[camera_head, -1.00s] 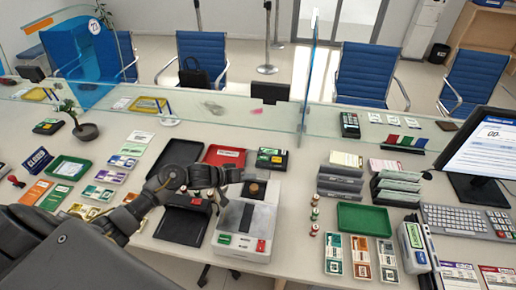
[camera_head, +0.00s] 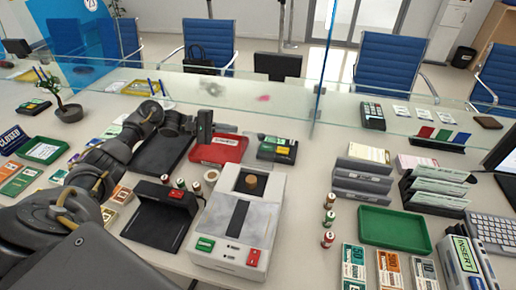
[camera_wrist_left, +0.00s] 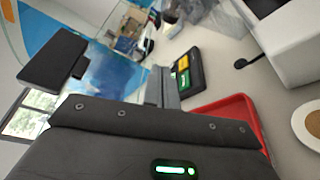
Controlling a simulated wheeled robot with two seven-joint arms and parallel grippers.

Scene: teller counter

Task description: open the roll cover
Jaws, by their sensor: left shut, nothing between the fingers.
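A pale box-like machine (camera_head: 207,229) stands on the counter in the middle of the head view. Its top has a grey marbled panel (camera_head: 262,217) with a dark strip down the middle. A brown round knob-like piece (camera_head: 252,184) sits in a dark recess at its far end. I cannot tell which part is the roll cover or whether it is open. My right gripper is not in view.
Several small coin rolls (camera_head: 211,177) stand left of the machine, beside a black device (camera_head: 160,212). More rolls (camera_head: 329,219) and a green tray (camera_head: 394,230) are to its right. A glass screen (camera_head: 317,75) stands behind. The red tray shows in the left wrist view (camera_wrist_left: 229,112).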

